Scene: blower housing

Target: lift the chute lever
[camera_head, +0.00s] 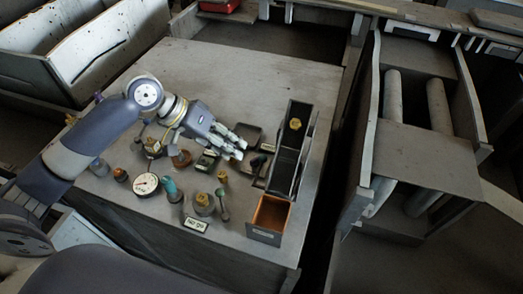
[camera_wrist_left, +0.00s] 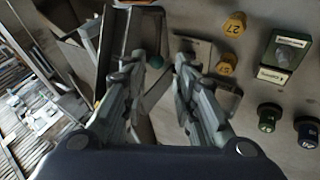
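The tall dark chute box (camera_head: 289,150) stands at the right side of the grey console top in the head view. A small dark-knobbed lever (camera_head: 257,162) sits just left of it; I take it for the chute lever, though its label cannot be read. My left gripper (camera_head: 241,142) is just above and left of this lever, fingers forward and apart. In the left wrist view my left gripper (camera_wrist_left: 161,62) is open and empty. My right gripper is not in view.
An orange-lined open bin (camera_head: 270,214) stands at the console's front right. The back of the console top (camera_head: 240,75) is clear.

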